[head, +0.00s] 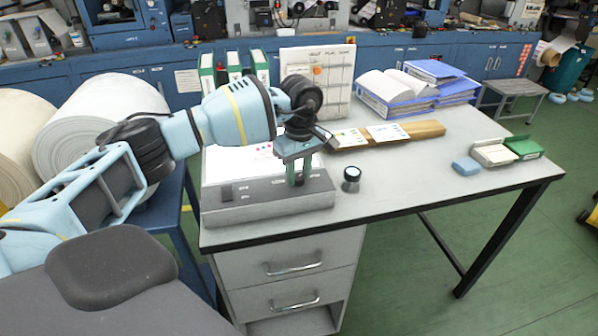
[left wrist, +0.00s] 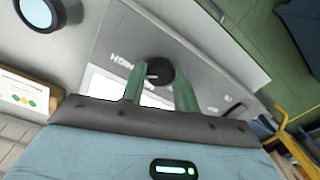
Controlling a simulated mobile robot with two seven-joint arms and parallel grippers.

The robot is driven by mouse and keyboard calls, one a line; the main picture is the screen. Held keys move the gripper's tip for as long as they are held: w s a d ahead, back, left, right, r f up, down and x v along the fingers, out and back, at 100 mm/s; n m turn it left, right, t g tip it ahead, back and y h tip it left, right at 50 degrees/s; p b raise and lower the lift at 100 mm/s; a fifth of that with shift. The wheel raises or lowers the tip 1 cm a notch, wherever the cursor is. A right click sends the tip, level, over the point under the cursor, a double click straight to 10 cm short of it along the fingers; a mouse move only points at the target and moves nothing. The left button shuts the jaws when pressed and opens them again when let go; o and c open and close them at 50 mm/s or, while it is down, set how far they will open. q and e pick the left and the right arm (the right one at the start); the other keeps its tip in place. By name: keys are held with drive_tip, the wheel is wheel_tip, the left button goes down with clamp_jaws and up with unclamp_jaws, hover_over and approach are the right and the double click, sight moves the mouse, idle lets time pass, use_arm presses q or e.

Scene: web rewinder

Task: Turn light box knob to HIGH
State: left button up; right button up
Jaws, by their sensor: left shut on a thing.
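The light box (head: 232,212) is a grey box with a white lit top panel, standing at the near left of the desk. My left gripper (head: 297,181) reaches down to the right part of its front panel. In the left wrist view, the black round knob (left wrist: 160,71) sits between the tips of my two green fingers, which are shut on it. The printed word HIGH (left wrist: 123,60) shows upside down beside the knob. The knob's pointer is too small to read for sure. My right gripper is not in view.
A small dark round loupe (head: 351,180) stands on the desk just right of the light box. Behind are a wooden board with cards (head: 388,134) and blue binders (head: 400,97). A blue block (head: 466,166) lies at the right. The desk's front middle (head: 415,185) is clear.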

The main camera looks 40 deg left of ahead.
sight(299, 176)
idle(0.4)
use_arm(q)
drive_tip(key=o, duration=1)
drive_tip(key=shift+c, duration=0.2)
drive_tip(key=shift+w+r, duration=0.1)
drive_tip(key=shift+r, duration=3.85)
